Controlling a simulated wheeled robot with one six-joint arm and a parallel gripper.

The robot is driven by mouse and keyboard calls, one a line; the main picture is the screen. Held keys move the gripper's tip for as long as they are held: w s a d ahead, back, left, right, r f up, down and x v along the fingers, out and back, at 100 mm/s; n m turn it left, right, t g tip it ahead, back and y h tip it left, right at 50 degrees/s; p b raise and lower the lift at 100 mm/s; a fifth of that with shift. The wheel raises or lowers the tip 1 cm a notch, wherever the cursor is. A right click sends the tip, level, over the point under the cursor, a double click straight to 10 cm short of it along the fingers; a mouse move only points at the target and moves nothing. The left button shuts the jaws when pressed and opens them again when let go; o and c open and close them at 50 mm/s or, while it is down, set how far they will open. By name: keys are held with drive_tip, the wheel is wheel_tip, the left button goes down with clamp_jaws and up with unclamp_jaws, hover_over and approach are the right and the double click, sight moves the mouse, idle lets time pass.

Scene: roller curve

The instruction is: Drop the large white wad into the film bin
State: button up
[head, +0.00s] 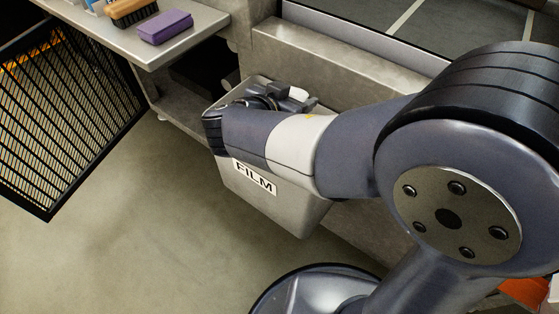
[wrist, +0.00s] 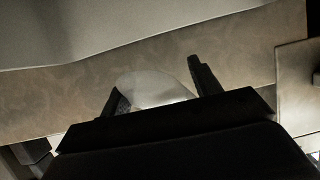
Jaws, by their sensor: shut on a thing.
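The film bin (head: 290,212) is a grey box with a white label reading FILM on its front, in the middle of the head view. My arm crosses in front of it and hides most of its opening. My gripper (head: 299,99) is at the bin's far upper side in the head view, shut on the large white wad (head: 298,94). In the wrist view the pale, rounded wad (wrist: 152,88) sits between the two dark fingers of my gripper (wrist: 158,90). I cannot tell how high the wad is above the bin's rim.
A grey shelf (head: 120,35) at upper left holds a purple block (head: 165,26) and a brush (head: 132,11). A black mesh panel (head: 70,110) stands at the left. A stone-like ledge (head: 345,62) runs behind the bin. The floor (head: 130,240) at lower left is clear.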

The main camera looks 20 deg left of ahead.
sight(296, 85)
drive_tip(key=o, duration=1)
drive_tip(key=shift+o, duration=0.2)
drive_tip(key=p+v, duration=0.1)
drive_tip(key=v, duration=1)
drive_tip(key=shift+w, duration=0.1)
drive_tip(key=b+x, duration=0.1)
drive_tip(key=x, duration=0.9)
drive_tip(key=shift+d+f, duration=0.1)
drive_tip(key=r, duration=0.3)
drive_tip(key=shift+w, duration=0.35)
drive_tip(key=shift+r+p, duration=0.3)
drive_tip(key=shift+r, duration=0.2)
drive_tip(key=shift+f, duration=0.1)
